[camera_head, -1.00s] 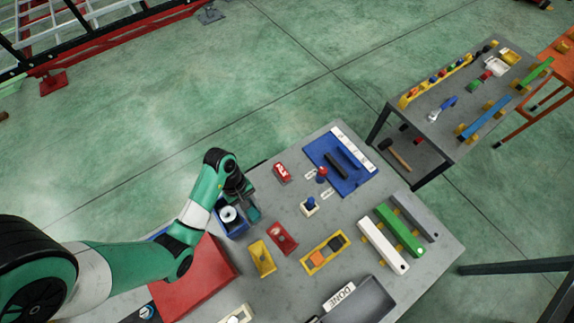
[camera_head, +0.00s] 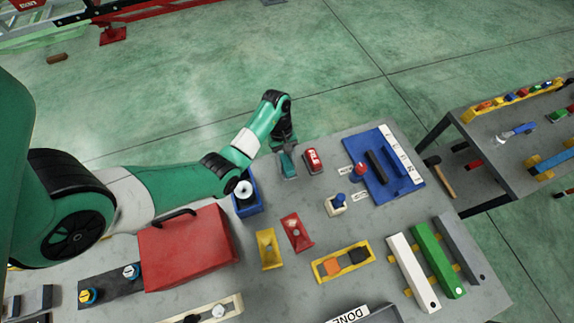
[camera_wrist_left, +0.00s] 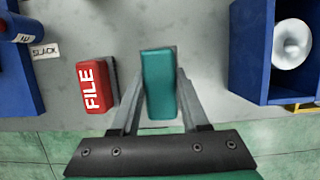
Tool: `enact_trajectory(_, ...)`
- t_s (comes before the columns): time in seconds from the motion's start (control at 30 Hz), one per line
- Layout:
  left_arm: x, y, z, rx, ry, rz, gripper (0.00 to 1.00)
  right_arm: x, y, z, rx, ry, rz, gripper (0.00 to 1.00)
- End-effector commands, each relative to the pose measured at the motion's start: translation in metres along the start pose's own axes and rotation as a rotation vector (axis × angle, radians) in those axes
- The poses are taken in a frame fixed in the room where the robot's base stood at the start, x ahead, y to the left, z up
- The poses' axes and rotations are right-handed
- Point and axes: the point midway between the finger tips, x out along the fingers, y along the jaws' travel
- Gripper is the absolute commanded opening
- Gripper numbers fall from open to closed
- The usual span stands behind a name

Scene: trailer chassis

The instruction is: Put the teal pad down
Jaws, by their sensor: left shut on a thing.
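The teal pad (camera_head: 288,164) is a small flat block between the fingers of my left gripper (camera_head: 287,158), near the table's far edge. The left wrist view shows the pad (camera_wrist_left: 158,84) upright in the picture, with a finger of the left gripper (camera_wrist_left: 158,98) along each side. The gripper is shut on it. The pad is over the grey tabletop (camera_wrist_left: 200,60); whether it touches the surface I cannot tell. My right gripper is not in view.
A red FILE block (camera_head: 313,159) lies close beside the pad. A blue bin (camera_head: 247,207) with a white roll stands on the other side. A red case (camera_head: 187,250) and a blue board (camera_head: 408,195) are farther off. Bare table lies between the pad and the red holder (camera_head: 296,232).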

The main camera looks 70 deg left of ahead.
Motion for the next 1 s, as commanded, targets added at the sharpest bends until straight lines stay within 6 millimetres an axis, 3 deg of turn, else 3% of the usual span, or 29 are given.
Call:
enact_trajectory(0.13, 0.003, 0.002, -0.004, -0.001, 0.000, 0.001, 0.00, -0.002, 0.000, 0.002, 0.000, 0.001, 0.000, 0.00)
enact_trajectory(0.33, 0.031, 0.003, -0.014, 0.000, -0.001, 0.000, 0.00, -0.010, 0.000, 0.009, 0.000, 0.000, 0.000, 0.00)
enact_trajectory(0.7, 0.036, 0.003, -0.016, 0.000, 0.000, 0.001, 0.00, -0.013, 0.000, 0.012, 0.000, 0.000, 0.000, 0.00)
enact_trajectory(0.73, 0.035, 0.003, -0.015, 0.000, 0.000, 0.001, 0.48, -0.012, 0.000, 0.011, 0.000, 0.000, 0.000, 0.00)
enact_trajectory(0.87, 0.034, 0.003, -0.015, -0.001, 0.000, 0.000, 0.72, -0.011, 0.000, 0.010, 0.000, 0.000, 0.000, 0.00)
enact_trajectory(1.0, 0.034, 0.002, -0.015, -0.001, 0.000, 0.000, 0.75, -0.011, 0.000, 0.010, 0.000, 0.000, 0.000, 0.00)
